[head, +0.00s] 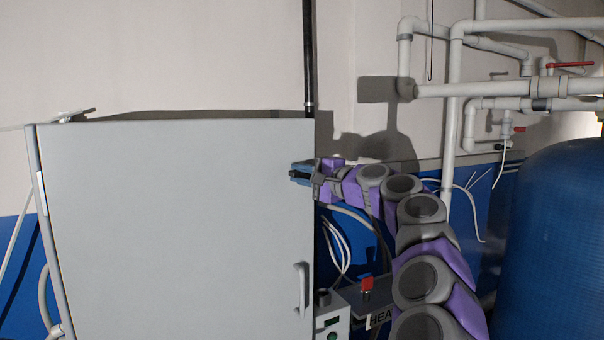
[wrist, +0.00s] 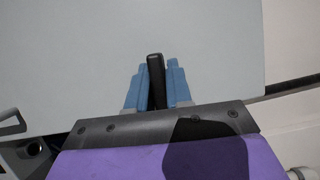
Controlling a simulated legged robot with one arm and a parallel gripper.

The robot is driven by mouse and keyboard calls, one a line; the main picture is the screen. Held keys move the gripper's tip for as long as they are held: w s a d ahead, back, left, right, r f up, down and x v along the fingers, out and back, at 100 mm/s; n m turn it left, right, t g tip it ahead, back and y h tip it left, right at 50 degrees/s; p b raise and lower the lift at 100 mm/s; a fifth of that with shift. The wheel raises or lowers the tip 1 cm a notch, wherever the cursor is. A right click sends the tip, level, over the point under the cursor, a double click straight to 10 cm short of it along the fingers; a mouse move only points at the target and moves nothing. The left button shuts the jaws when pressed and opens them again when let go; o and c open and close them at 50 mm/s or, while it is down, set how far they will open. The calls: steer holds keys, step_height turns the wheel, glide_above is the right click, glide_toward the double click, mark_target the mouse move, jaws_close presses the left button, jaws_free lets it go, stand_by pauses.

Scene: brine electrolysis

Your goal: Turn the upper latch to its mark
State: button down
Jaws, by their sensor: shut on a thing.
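The upper latch (wrist: 156,80) is a black bar near the edge of the grey cabinet door (wrist: 70,60). In the wrist view it stands between the blue fingers of my gripper (wrist: 157,88), which is shut on it. In the head view my gripper (head: 302,173) is at the upper right edge of the cabinet door (head: 170,230), and the latch is mostly hidden by the fingers. No mark for the latch can be made out in either view.
A door handle (head: 301,287) is lower on the door's right side. A small box with a red knob (head: 367,284) stands right of the cabinet. White pipes (head: 500,90) run along the wall, and a large blue tank (head: 560,230) stands at the right.

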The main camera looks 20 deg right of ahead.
steer(key=shift+f+n+g, duration=0.3)
steer(key=shift+n, duration=0.1)
steer(key=c, duration=1.1)
jaws_free()
steer(key=shift+w, duration=0.2)
steer(key=shift+s+r, duration=0.15)
steer(key=shift+s, duration=0.1)
steer(key=shift+s+d, duration=0.3)
steer(key=shift+s, duration=0.15)
steer(key=b+v, duration=0.2)
steer(key=v, duration=1.4)
steer(key=shift+d+f+b, duration=0.1)
steer(key=shift+f+b, duration=0.15)
steer(key=shift+b, duration=0.05)
steer(key=shift+w, duration=0.1)
